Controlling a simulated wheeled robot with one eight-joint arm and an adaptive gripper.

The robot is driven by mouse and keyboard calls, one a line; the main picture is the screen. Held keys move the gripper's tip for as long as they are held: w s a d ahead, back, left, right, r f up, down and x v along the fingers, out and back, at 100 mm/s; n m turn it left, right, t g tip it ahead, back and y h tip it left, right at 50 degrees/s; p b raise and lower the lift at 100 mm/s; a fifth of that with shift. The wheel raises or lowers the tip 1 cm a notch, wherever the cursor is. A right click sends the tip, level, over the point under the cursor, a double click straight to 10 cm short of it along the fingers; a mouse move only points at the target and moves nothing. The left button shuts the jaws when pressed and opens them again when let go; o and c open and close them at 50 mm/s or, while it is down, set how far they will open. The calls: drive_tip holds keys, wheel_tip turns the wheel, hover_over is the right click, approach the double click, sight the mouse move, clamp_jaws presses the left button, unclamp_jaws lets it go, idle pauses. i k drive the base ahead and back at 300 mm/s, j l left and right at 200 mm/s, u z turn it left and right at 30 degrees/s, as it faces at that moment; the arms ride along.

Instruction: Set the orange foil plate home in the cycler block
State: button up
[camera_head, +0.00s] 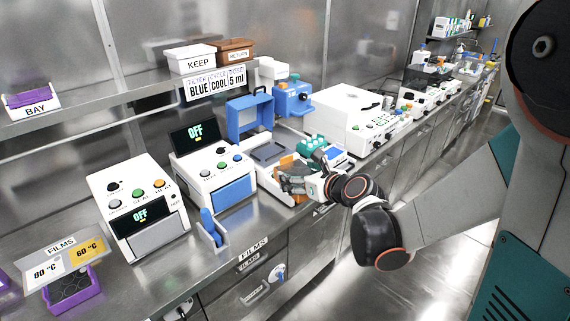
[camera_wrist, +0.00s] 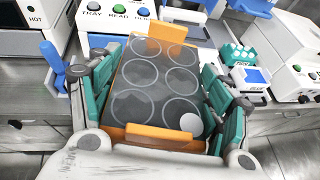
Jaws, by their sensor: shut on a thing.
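My gripper (camera_head: 305,184) is shut on the orange foil plate, at the front of a white device with a raised blue lid (camera_head: 250,112), which looks like the cycler. The orange plate (camera_head: 289,164) shows only partly in the head view. In the wrist view the plate (camera_wrist: 150,78) lies between my teal fingers (camera_wrist: 158,98); it has grey film over round wells and orange tabs at both ends. One well shows a pale round spot. The cycler's dark recessed block (camera_head: 270,152) is open behind the plate. The plate hides what lies under it, so I cannot tell whether it touches the device.
A reader with a blue front (camera_head: 231,193) stands left of the cycler, with a blue-handled tool in a holder (camera_head: 212,232) before it. A teal rack (camera_head: 311,145) on a small device stands close on the right. A shelf (camera_head: 120,98) runs above.

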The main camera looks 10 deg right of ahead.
sight(268, 150)
drive_tip(key=i+l+u, duration=0.4)
drive_tip(key=i+l, duration=0.6)
drive_tip(key=i, duration=0.05)
